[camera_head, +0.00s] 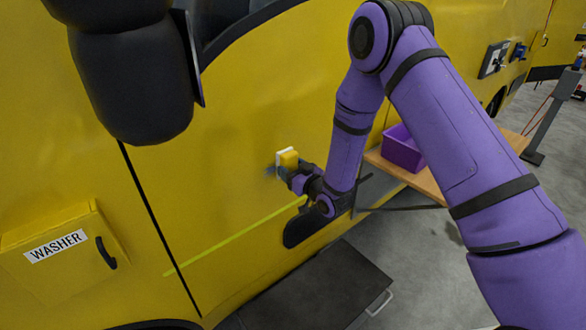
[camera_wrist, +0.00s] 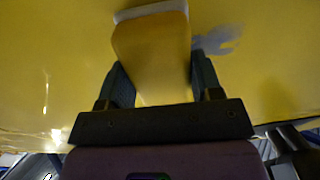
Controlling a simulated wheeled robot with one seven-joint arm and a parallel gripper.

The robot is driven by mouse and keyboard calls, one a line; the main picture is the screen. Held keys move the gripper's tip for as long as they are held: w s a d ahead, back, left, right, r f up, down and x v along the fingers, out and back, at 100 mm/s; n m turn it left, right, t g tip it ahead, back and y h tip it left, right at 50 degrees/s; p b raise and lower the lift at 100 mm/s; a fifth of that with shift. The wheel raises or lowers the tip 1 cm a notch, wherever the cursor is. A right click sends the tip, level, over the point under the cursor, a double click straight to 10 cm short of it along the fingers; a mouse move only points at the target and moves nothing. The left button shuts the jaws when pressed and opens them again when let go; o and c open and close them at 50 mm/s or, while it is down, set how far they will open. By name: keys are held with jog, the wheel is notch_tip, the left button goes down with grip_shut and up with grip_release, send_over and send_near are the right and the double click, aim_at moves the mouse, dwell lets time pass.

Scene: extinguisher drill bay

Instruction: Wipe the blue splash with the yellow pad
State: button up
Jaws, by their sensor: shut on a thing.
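The yellow pad (camera_head: 289,160) has a pale face turned to the yellow vehicle panel and looks to be at or very near it. My gripper (camera_head: 282,173) is shut on the pad, which also shows between the fingers in the wrist view (camera_wrist: 152,50). The blue splash (camera_wrist: 217,40) is a grey-blue smear on the panel, just right of the pad in the wrist view. In the head view a small bit of the splash (camera_head: 270,170) shows left of the pad. The pad may hide part of it.
The yellow panel (camera_head: 215,170) carries a WASHER box (camera_head: 62,255) at left. A dark mirror (camera_head: 130,70) juts out above. A purple bin (camera_head: 403,150) stands on a wooden bench (camera_head: 430,183) behind my arm. A dark step (camera_head: 315,290) lies below.

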jog(key=shift+s+a, duration=0.65)
jog(key=shift+a, duration=0.35)
jog(key=shift+s+a, duration=0.7)
jog(key=shift+a, duration=0.3)
jog(key=shift+s+a, duration=0.65)
jog(key=shift+a, duration=0.35)
jog(key=v, duration=0.6)
jog(key=shift+d, duration=0.1)
jog(key=shift+v, duration=1.5)
